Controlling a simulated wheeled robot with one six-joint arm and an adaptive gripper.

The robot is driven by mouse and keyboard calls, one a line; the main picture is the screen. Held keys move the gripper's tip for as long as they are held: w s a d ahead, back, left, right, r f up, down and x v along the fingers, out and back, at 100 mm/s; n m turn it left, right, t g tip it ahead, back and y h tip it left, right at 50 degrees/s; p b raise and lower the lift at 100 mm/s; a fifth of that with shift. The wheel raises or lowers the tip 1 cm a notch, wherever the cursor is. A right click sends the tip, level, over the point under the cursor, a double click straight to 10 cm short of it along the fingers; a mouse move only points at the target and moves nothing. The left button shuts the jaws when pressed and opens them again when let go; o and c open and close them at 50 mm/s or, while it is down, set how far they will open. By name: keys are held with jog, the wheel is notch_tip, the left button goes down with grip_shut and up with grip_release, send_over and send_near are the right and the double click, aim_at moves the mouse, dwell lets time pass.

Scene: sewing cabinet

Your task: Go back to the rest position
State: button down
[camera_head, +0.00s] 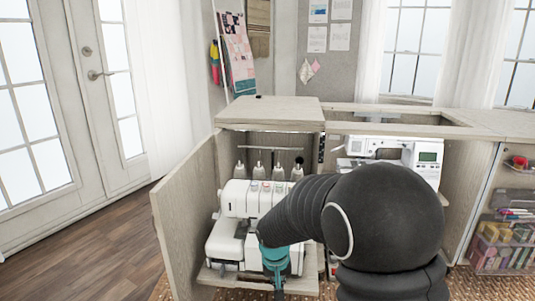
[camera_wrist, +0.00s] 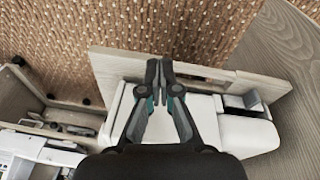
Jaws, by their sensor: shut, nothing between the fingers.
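My gripper (camera_wrist: 160,68) is shut and empty in the wrist view. Its dark fingers with teal sides meet at the tips, over the front edge of a wooden shelf (camera_wrist: 108,72). A white serger (camera_wrist: 206,122) lies below and around the fingers in that view; I cannot tell whether they touch it. In the head view my dark arm reaches from the right in front of the serger (camera_head: 233,200), and its teal end points down at the serger's front. The fingertips are not clear there.
The serger stands on the shelf in a wooden cabinet (camera_head: 270,110), whose left door (camera_head: 185,225) is open. A white sewing machine (camera_head: 425,155) sits to the right, partly behind my arm. Clear bins (camera_head: 505,240) stand at far right. Wooden floor (camera_head: 95,250) is free at left.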

jog(key=s+d+r+t+p, duration=0.1)
jog(key=s+d+r, duration=0.3)
jog(key=s+r, duration=0.3)
jog(key=s+d+r+t+p, duration=0.1)
jog(key=s+d+r, duration=0.3)
jog(key=s+r, duration=0.4)
jog(key=s+d+r+t+p, duration=0.1)
jog(key=s+d+r, duration=0.3)
jog(key=s+r, duration=0.4)
jog(key=s+p, duration=0.1)
jog(key=s, duration=0.2)
jog(key=shift+d+m+t+y, duration=0.3)
jog(key=shift+m+y, duration=0.1)
